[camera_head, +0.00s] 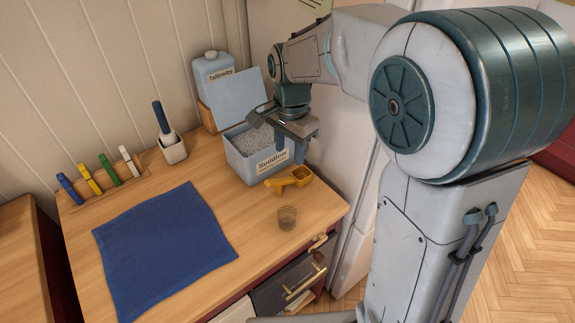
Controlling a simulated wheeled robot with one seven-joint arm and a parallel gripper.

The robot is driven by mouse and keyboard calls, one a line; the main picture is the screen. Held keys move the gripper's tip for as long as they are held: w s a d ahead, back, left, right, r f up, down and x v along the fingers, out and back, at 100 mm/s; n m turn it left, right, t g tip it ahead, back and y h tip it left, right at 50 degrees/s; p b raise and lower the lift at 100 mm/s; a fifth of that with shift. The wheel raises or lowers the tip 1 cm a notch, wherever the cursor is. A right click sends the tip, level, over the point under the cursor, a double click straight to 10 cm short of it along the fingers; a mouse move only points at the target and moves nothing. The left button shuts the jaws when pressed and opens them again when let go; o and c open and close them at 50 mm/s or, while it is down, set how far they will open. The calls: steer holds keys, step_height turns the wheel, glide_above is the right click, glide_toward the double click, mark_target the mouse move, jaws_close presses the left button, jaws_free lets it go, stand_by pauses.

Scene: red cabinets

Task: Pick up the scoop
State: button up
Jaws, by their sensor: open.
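The scoop (291,180) is yellow-orange and lies on the wooden counter, in front of the open Suddlow box (270,163). Its squarish bowl is toward the right and its handle points left. My gripper (291,153) is above and just behind the scoop, over the right side of the box, with its fingers pointing down. It is open with nothing visible between its fingers. Part of the box's front right corner is hidden behind the fingers.
The box holds grey granules, and its lid (238,97) stands raised behind. A blue cloth (162,247) lies left. A brush in a white holder (172,147), coloured clips (88,180) and a Tallowby jug (214,75) stand behind.

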mark_target(279, 180)
steer(key=shift+m, duration=0.8)
steer(key=f, duration=0.3)
steer(key=w+a+f, duration=0.1)
steer(key=f, duration=0.2)
steer(key=w+a+f, duration=0.1)
steer(key=f, duration=0.2)
steer(key=shift+w+a+f+p, duration=0.1)
steer(key=shift+a+f+p, duration=0.15)
steer(key=shift+p, duration=0.1)
steer(key=shift+f+p, duration=0.5)
steer(key=shift+f, duration=2.1)
jaws_close()
